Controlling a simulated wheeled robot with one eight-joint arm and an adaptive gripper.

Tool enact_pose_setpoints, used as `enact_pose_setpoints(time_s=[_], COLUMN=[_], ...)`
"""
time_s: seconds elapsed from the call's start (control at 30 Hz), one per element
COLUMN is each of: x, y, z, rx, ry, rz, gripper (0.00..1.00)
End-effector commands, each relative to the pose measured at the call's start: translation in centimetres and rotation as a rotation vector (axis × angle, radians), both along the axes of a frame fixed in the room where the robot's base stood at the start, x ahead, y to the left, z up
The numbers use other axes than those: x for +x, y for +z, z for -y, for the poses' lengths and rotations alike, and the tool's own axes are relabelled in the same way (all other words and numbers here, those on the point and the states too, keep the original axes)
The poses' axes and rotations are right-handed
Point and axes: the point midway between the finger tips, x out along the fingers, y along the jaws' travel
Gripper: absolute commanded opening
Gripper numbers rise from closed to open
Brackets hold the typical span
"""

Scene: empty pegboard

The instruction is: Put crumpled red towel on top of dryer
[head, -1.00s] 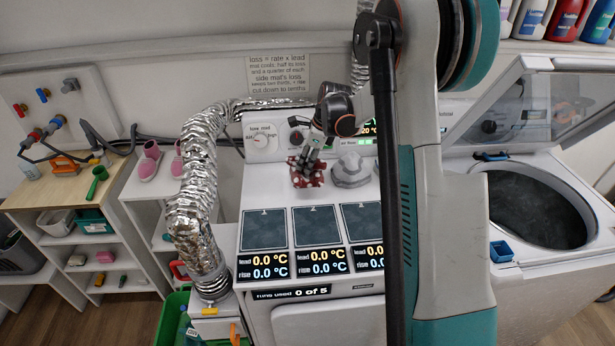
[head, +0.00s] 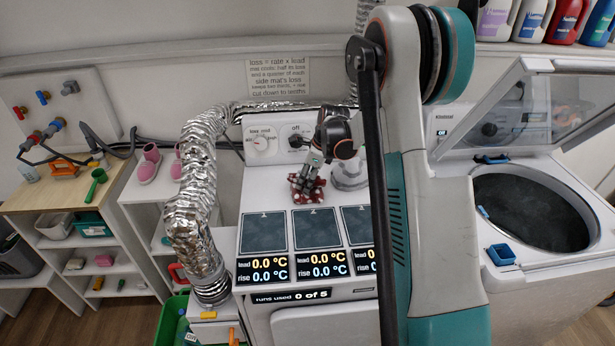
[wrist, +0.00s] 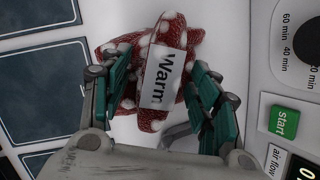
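The crumpled red towel (head: 307,187) with white dots lies on the white dryer top (head: 262,197), behind the dark mats. In the wrist view the towel (wrist: 160,70) bears a white "Warm" label. My gripper (head: 311,168) is directly above it, pointing down. In the wrist view my gripper's (wrist: 162,88) teal fingers stand apart on either side of the towel's near part, with white surface showing between them. Whether either fingertip touches the cloth is hard to tell.
Dark mats (head: 263,232) with temperature displays cover the dryer's front part. The dryer's control panel (head: 263,142) rises behind the towels. A silver duct (head: 190,215) stands at the left. An open washer (head: 530,210) is at the right.

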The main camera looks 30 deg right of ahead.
Motion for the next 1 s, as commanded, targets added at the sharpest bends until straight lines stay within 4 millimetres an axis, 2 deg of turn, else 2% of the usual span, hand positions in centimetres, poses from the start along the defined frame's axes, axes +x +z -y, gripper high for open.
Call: enact_pose_setpoints(time_s=[0.2,0.33,0.8,1.0], x=[0.0,-0.3,-2.8,-3.3], y=[0.1,1.1,9.4,11.1], z=[0.0,0.2,1.7,2.0], rx=[0.000,0.000,0.000,0.000], ry=[0.000,-0.001,-0.001,0.000], rz=[0.000,0.000,0.001,0.000], gripper=[0.56,0.56,0.56,0.56])
